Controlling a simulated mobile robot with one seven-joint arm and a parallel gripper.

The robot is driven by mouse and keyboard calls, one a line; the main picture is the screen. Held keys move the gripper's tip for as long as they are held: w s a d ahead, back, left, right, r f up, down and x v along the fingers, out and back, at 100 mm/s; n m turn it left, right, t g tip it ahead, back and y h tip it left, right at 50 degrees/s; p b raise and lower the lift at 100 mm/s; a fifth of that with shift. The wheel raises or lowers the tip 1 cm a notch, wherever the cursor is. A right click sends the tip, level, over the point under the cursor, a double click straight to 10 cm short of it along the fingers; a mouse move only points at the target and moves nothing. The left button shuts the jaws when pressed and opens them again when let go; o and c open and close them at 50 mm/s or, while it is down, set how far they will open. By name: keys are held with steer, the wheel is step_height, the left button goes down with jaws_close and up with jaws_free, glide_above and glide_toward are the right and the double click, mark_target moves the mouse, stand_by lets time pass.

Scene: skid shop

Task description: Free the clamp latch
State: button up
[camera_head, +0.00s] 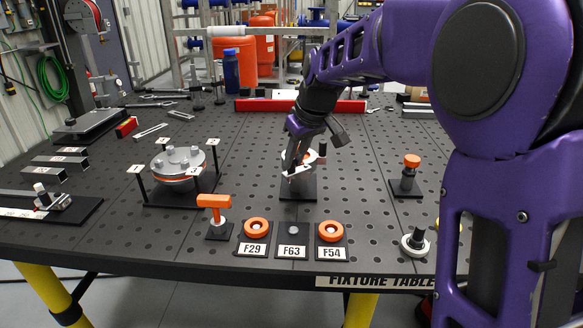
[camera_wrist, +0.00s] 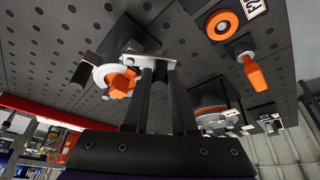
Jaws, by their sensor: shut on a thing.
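The clamp latch (camera_head: 301,174) stands on a small dark base plate (camera_head: 298,191) near the middle of the fixture table. It has a pale lever part and a rounded pale body. In the wrist view its pale bar (camera_wrist: 152,60) crosses the fingertips, with an orange knob (camera_wrist: 122,84) beside them at the left. My gripper (camera_head: 291,168) reaches down onto it from above. In the wrist view the two dark fingers of my gripper (camera_wrist: 155,68) are close together on the pale bar. The fingers and wrist hide part of the latch in the head view.
The dark perforated fixture table (camera_head: 237,180) holds an orange T-handle (camera_head: 214,202) and orange rings (camera_head: 256,227) in front. A bolted flange (camera_head: 178,163) stands left, an orange-topped post (camera_head: 410,167) right. A red bar (camera_head: 345,106) lies behind. Table between them is clear.

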steer(key=shift+s+d, duration=0.4)
steer(key=shift+d, duration=0.1)
stand_by(0.4)
steer(key=shift+s+d+b, duration=0.25)
steer(key=shift+d+b, duration=0.05)
steer(key=shift+d, duration=0.15)
steer(key=shift+s+d, duration=0.1)
steer(key=shift+d, duration=0.4)
